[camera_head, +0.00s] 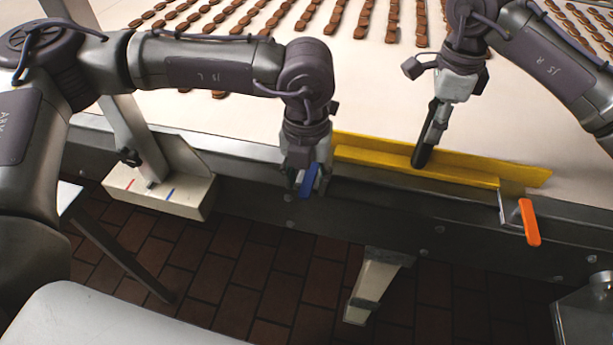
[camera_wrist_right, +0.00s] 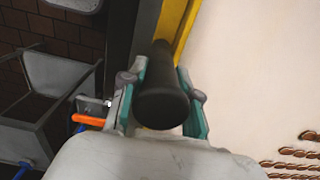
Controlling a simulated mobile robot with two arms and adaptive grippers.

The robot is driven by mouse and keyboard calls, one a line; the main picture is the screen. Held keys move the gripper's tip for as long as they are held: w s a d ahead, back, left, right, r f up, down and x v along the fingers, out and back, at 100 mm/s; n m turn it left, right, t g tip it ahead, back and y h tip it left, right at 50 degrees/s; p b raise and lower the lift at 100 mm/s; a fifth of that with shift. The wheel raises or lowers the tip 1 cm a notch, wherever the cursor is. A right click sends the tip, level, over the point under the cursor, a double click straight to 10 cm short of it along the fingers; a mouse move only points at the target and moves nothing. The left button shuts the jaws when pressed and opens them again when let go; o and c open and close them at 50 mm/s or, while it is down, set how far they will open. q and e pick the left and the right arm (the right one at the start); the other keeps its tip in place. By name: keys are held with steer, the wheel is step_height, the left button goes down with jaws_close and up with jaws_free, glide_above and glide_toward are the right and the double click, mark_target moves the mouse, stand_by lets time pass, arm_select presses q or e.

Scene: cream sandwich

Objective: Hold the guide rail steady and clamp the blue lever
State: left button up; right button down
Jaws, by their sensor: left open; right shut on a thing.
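The yellow guide rail (camera_head: 385,158) lies along the near edge of the conveyor. A black handle (camera_head: 424,147) rises from it, tilted. My right gripper (camera_head: 441,112) is shut on the upper part of this handle; in the right wrist view the handle (camera_wrist_right: 162,100) sits between its teal fingers, with the rail (camera_wrist_right: 178,25) beyond. The blue lever (camera_head: 308,184) hangs at the conveyor's side by the rail's left end. My left gripper (camera_head: 306,178) is open and directly over the lever, with its fingers close around it. Whether they touch it is hidden.
An orange lever (camera_head: 530,222) hangs at the rail's right end and also shows in the right wrist view (camera_wrist_right: 88,120). Rows of brown biscuits lie on the cream belt (camera_head: 300,110). A cream box (camera_head: 160,190) is fixed to the conveyor's side at left. Below is brown tiled floor.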

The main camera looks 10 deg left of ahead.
arm_select(q)
jaws_close()
stand_by(0.3)
stand_by(0.4)
steer(key=shift+w+a+m, duration=0.4)
steer(key=shift+a+m, duration=0.35)
steer(key=shift+m, duration=1)
steer(key=shift+w+a+m, duration=0.35)
steer(key=shift+a+m, duration=0.45)
steer(key=shift+m, duration=0.9)
steer(key=shift+w+a+m, duration=0.4)
steer(key=shift+a+m, duration=0.35)
steer(key=shift+m, duration=1)
